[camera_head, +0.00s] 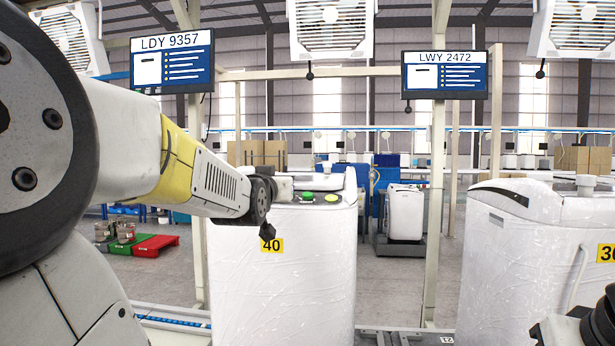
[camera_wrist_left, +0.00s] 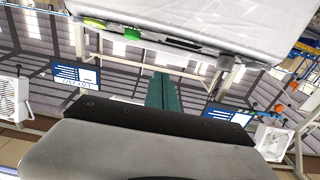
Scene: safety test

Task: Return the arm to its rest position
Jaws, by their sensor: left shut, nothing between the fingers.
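My left arm comes in from the left in the head view, stretched forward. Its small dark left gripper (camera_head: 268,232) points down in front of a white wrapped washing machine (camera_head: 285,285) with a yellow 40 label. In the left wrist view, the shut, empty fingers (camera_wrist_left: 163,82) show beyond my grey and black hand. The machine's white panel (camera_wrist_left: 215,22) with a yellow-green and a green button appears above them. I cannot tell whether the gripper touches the machine. A white and black part of my right arm (camera_head: 575,325) shows at the lower right; its gripper is out of frame.
A second wrapped machine (camera_head: 515,265) stands at the right. Two screens (camera_head: 172,60) (camera_head: 444,75) hang from a frame with posts. Red and green trays (camera_head: 155,245) lie on the floor at the left. An open gap lies between the machines.

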